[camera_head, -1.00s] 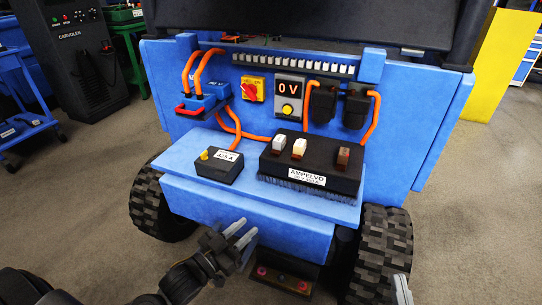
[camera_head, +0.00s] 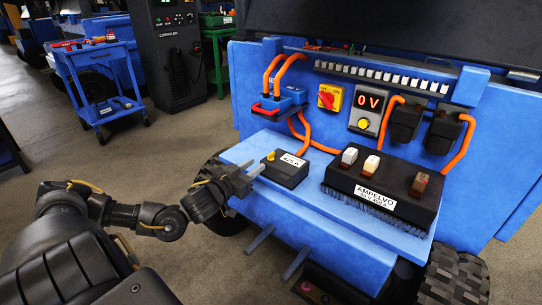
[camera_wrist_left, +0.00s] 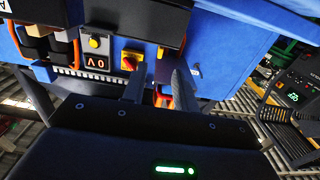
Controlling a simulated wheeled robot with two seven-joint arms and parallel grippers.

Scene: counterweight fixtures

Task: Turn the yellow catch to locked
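A small yellow knob (camera_head: 271,156), which may be the catch, sits on top of a small black labelled box (camera_head: 291,173) on the blue machine's shelf. I cannot read whether it is locked. My left gripper (camera_head: 252,171) is at the shelf's left edge, just left of the black box, with fingers pointing towards it. In the left wrist view my left gripper (camera_wrist_left: 160,88) has its fingers apart with nothing between them. Contact with the box cannot be told. The knob is not clear in the wrist view. My right gripper is not in view.
A red switch on a yellow plate (camera_head: 330,97), a 0 V display (camera_head: 369,103) and orange cables line the blue panel. A larger black box with switches (camera_head: 381,190) stands right on the shelf. A blue cart (camera_head: 98,75) stands at the left; floor between is clear.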

